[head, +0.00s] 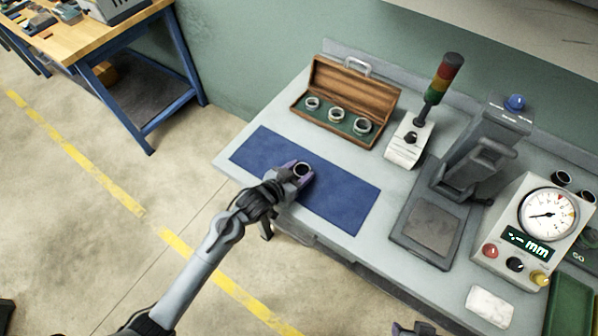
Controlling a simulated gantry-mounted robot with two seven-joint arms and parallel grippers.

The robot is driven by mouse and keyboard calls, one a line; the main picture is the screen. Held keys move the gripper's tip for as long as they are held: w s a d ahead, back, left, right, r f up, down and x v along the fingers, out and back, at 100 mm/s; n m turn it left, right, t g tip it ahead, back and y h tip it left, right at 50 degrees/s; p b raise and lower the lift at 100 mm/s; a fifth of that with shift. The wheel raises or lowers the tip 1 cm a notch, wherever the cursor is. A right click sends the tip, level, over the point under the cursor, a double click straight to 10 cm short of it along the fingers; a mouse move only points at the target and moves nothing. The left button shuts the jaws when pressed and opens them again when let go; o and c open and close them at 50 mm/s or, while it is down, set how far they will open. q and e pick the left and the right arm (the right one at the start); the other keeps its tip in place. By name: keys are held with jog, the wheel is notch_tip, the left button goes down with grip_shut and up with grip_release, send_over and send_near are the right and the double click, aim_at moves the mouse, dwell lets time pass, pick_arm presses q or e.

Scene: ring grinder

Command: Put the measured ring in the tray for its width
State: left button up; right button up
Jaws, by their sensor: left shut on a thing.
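My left gripper (299,172) is over the blue mat (345,199) on the bench, shut on a dark ring (302,168) whose opening faces up. I cannot tell whether the ring touches the mat. A green-lined tray (570,306) is at the bottom right, cut by the frame edge. Another green surface marked "GO" (579,257) lies above it, partly hidden by the gauge unit. Only a dark bit of my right gripper (414,328) shows at the bottom edge.
An open wooden case (352,88) holds three rings behind the mat. A signal light (439,85), a dark measuring stand (475,160) and a white block (490,306) stand on the bench. Two dark round pieces (562,178) are behind the gauge.

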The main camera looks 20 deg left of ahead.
pick_arm(q)
jog(key=shift+f, duration=0.1)
pick_arm(e)
jog(key=shift+d, duration=0.1)
pick_arm(q)
jog(key=o, duration=1.1)
jog(key=shift+r, duration=0.2)
jog(key=p+v, duration=0.2)
jog(key=v, duration=1)
pick_arm(e)
jog(key=shift+r, duration=0.85)
jog(key=o, duration=0.5)
pick_arm(q)
jog(key=s+f+g+y, duration=0.2)
jog(key=s+g, duration=0.2)
jog(key=s, duration=0.5)
jog(key=s+a+f+n+g+y, duration=0.1)
jog(key=s+g, duration=0.4)
jog(key=s, duration=0.5)
jog(key=shift+a+f+n+y, duration=0.3)
jog(key=shift+f+y, duration=0.1)
jog(key=shift+y, duration=0.1)
pick_arm(e)
jog(key=shift+o, duration=0.7)
